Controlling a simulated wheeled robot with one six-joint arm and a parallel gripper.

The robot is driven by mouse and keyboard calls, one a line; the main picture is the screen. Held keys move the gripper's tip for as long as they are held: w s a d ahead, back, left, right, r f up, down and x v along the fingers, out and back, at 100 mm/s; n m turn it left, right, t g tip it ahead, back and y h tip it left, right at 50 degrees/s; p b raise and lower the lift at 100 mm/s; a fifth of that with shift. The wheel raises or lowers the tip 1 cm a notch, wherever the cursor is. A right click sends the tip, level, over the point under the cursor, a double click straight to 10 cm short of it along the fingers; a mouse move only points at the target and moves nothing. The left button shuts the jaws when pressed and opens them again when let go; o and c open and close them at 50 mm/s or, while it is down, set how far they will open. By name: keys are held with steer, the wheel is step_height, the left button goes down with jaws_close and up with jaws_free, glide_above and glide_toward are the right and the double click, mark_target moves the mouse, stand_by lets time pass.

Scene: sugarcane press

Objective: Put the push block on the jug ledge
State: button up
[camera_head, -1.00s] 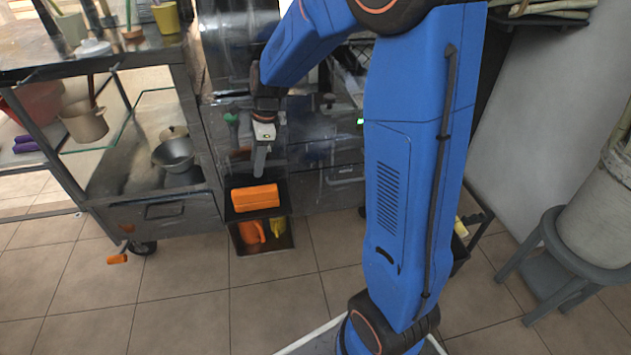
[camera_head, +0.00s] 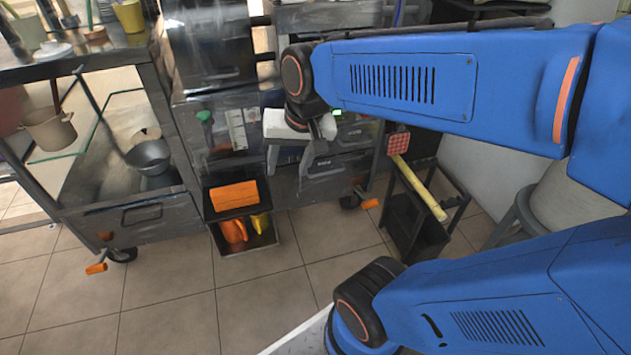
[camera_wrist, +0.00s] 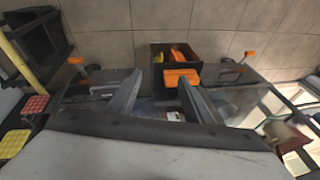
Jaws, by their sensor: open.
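The orange push block (camera_head: 234,196) lies flat on the jug ledge (camera_head: 212,217), a dark shelf on the front of the press. It also shows in the wrist view (camera_wrist: 180,77), beyond my fingertips and nearer the right one. My gripper (camera_head: 288,165) is open and empty, up and to the right of the block and apart from it. Both fingers of my gripper also show in the wrist view (camera_wrist: 160,84) with a wide gap between them.
A dark open bin (camera_head: 272,240) with orange and yellow items sits below the ledge. A steel cart with a bowl (camera_head: 150,156) stands at left. A black rack with a yellow bar (camera_head: 425,190) stands at right. The tiled floor in front is clear.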

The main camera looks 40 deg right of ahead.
steer(key=s+d+n+t, duration=0.1)
steer(key=s+n, duration=0.4)
steer(key=s, duration=0.2)
steer(key=shift+s+d+f+h, duration=0.15)
steer(key=shift+s+d+h, duration=0.2)
steer(key=shift+d+h, duration=0.05)
steer(key=shift+c, duration=0.3)
